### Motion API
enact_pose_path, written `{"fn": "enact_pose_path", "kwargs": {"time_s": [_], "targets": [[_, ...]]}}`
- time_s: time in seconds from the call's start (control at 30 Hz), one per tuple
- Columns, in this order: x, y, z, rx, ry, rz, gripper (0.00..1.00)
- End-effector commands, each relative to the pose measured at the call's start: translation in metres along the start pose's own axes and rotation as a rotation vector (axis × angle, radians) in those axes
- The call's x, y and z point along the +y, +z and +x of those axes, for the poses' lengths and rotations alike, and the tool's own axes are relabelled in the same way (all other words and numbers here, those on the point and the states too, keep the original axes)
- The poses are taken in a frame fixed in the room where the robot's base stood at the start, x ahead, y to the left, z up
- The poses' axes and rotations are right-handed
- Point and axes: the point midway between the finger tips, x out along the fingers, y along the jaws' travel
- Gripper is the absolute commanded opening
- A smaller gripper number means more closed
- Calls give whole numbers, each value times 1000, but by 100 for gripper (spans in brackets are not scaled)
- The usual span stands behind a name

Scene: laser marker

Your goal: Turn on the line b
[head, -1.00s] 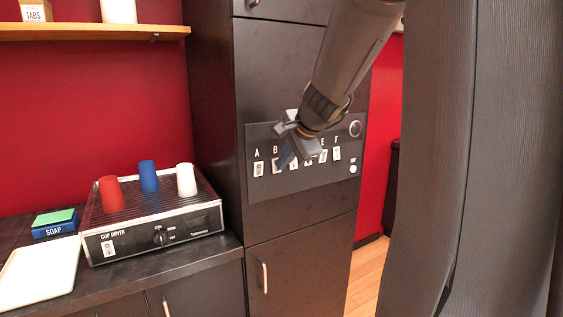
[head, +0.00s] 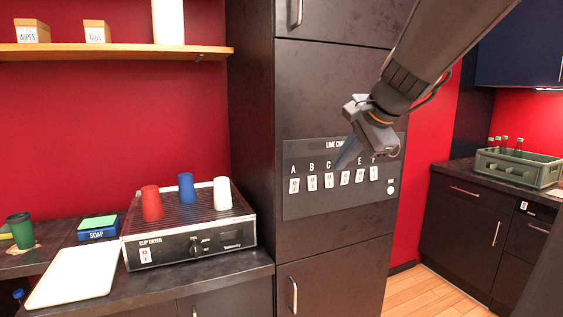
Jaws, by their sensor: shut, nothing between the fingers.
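The black line panel (head: 300,208) is on the front of the tall dark cabinet. It has a row of white rocker switches under the letters A to F. The switch under B (head: 312,183) is second from the left and in plain view, beside switch A (head: 294,185) and switch C (head: 328,180). I cannot tell which way the B switch is tipped. My gripper (head: 346,153) is shut and empty in front of the panel, up and right of the B switch. Its bluish fingers point down and left and hide the letter D. I see no contact with the panel.
A cup dryer (head: 190,243) with red, blue and white cups stands on the counter at left. A white tray (head: 75,273) and a soap box (head: 98,229) are beside it. A green crate (head: 520,167) is on the right counter. Wooden floor shows at lower right.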

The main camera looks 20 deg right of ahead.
Motion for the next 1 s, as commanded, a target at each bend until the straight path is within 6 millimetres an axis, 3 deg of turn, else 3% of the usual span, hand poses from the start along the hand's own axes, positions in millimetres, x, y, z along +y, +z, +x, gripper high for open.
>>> {"fn": "enact_pose_path", "kwargs": {"time_s": [1.0], "targets": [[12,0,13,-2,3,1,0]]}}
